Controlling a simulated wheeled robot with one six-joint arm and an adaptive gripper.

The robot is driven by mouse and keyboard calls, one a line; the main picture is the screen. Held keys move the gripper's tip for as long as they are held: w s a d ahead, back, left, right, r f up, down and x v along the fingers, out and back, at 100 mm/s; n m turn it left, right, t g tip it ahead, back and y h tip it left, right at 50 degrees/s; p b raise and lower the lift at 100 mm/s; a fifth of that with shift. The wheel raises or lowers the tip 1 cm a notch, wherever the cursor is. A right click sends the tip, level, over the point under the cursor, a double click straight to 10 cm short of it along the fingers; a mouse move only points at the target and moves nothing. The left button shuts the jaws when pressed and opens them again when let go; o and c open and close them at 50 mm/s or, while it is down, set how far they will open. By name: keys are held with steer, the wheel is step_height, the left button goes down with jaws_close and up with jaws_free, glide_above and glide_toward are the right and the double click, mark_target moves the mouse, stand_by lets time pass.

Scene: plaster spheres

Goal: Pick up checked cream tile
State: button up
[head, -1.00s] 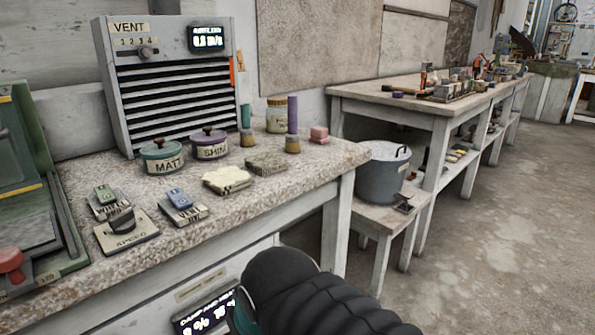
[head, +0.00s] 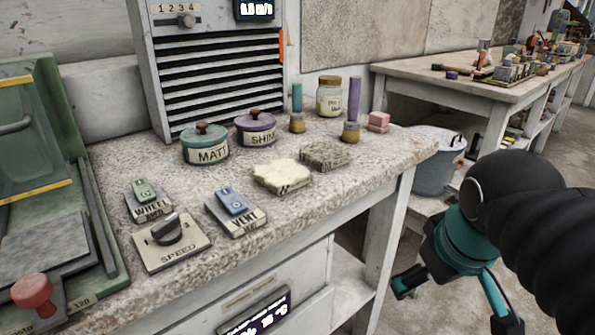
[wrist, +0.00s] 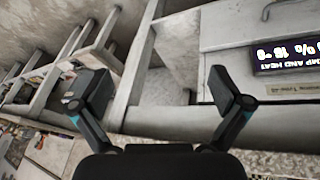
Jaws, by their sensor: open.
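The checked cream tile (head: 284,176) lies flat on the speckled bench top in the head view. It has a cream, uneven top and a dark checked pattern on its front edge. A similar grey-brown tile (head: 325,154) lies just behind it to the right. My gripper (head: 452,297) is at the lower right, in front of the bench and below its top, well apart from the tile. In the wrist view my gripper (wrist: 155,98) has its two fingers spread wide with nothing between them. The tile does not show in the wrist view.
Two lidded pots, MATT (head: 206,146) and SHINE (head: 256,128), stand behind the tile. A blue VENT switch (head: 236,211) and a SPEED knob (head: 170,240) lie to its left. A grey bucket (head: 436,165) stands beyond the bench's right end. Bench top before the tile is clear.

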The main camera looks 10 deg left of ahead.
steer(key=w+a+r+n+g, duration=0.1)
steer(key=w+a+r+n, duration=0.5)
steer(key=a+r+n, duration=0.3)
step_height(320, 180, up, 10)
steer(key=n+h+p, duration=0.1)
steer(key=n+h, duration=0.1)
steer(key=n, duration=0.6)
glide_above(282, 171)
steer(key=s+d, duration=0.2)
steer(key=d, duration=0.2)
steer(key=s+a+r+n+h, duration=0.1)
steer(key=s+a+r+n, duration=0.15)
steer(key=a+n, duration=0.4)
steer(key=shift+m, duration=0.45)
steer(key=b+x, duration=0.1)
steer(key=x, duration=0.3)
steer(key=b+x, duration=0.1)
steer(key=x, duration=0.3)
steer(key=a+x, duration=0.1)
steer(key=x, duration=0.3)
steer(key=shift+w+d+f+b, duration=0.1)
steer(key=shift+f+b, duration=0.3)
steer(key=c, duration=1.4)
steer(key=shift+r, duration=0.1)
